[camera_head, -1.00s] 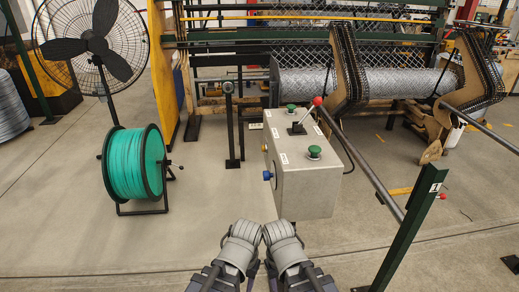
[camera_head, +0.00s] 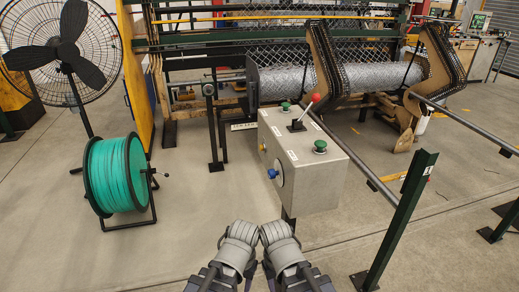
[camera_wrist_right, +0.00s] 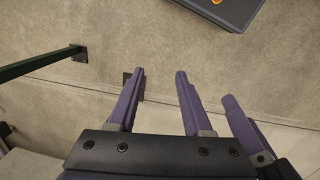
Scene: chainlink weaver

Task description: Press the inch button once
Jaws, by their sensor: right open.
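A grey control box (camera_head: 318,183) stands right of centre in the head view. Its top carries two green buttons (camera_head: 320,146) and a lever with a red knob (camera_head: 315,98). Its left face carries a blue knob or button (camera_head: 272,173) and a small yellow one (camera_head: 263,147). The labels are too small to read, so I cannot tell which is the inch button. My right gripper (camera_wrist_right: 158,72) is open and empty. My left gripper (camera_head: 239,232) is beside it, with one finger showing in the right wrist view. Both are below and in front of the box, apart from it.
A green reel (camera_head: 117,175) and a fan (camera_head: 62,55) stand at left. A mesh-weaving machine (camera_head: 280,82) fills the back. A green post (camera_head: 405,215) with a slanting rail (camera_head: 355,165) stands right of the box. The floor (camera_head: 190,215) between reel and box is clear.

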